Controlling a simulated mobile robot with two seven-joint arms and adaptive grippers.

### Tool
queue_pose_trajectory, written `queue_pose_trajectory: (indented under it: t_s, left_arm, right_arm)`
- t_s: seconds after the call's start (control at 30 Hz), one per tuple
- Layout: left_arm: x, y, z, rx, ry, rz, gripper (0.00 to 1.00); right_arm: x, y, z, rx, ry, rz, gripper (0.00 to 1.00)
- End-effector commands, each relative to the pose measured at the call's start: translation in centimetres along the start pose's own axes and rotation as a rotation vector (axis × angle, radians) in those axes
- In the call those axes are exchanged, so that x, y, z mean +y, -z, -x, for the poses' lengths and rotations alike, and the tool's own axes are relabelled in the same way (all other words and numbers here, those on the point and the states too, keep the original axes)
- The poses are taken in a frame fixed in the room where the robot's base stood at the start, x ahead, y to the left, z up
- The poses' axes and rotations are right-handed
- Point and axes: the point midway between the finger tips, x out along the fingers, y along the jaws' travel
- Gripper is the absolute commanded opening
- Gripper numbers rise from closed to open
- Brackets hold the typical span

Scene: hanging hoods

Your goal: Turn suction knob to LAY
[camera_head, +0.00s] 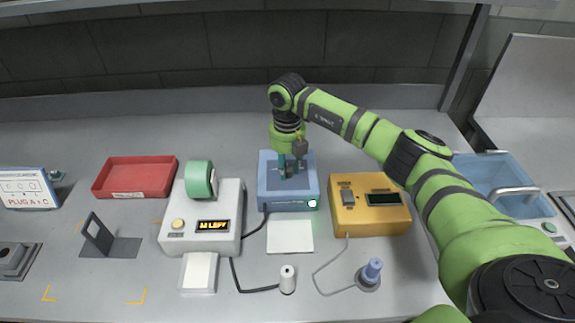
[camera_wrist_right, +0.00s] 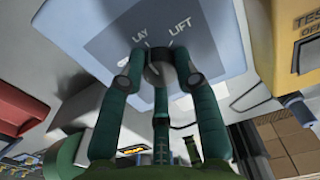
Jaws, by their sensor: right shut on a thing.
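The suction knob (camera_wrist_right: 159,70) is a small dark round knob on the light blue top of a box (camera_head: 285,206). In the right wrist view, the labels LAY (camera_wrist_right: 140,44) and LIFT (camera_wrist_right: 181,29) are printed beside it on the panel, with short white marks. My right gripper (camera_head: 289,172) points down onto the box. My left gripper is not in view.
A white device with a green roll (camera_head: 200,180) and a display reading LEFT stands left of the box. A yellow box (camera_head: 368,222) stands close on the right.

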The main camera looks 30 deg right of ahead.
Motion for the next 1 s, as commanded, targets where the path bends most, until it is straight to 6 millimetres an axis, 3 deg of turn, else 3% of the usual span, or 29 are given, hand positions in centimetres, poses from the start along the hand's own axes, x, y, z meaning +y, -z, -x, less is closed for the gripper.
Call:
queue_pose_trajectory:
  t_s: [0.23,0.27,0.3,0.7,0.83,1.0]
  left_arm:
    - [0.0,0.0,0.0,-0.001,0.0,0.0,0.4]
    - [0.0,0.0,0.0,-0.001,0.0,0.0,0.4]
    - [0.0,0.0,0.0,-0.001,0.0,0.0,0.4]
    - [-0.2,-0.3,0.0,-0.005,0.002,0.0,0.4]
    - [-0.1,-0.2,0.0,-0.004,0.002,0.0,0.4]
    - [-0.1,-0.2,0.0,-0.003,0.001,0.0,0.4]
  right_arm:
    - [0.0,0.0,0.0,0.0,0.0,0.001,0.0]
    - [0.0,0.0,0.0,0.0,0.0,0.001,0.44]
    - [0.0,0.0,0.0,0.0,0.0,0.001,0.56]
    - [0.0,-0.1,0.5,-0.001,-0.001,0.001,0.56]
    - [0.1,-0.1,2.2,-0.003,-0.003,0.002,0.56]
    - [0.0,-0.1,5.9,-0.004,-0.003,0.002,0.56]
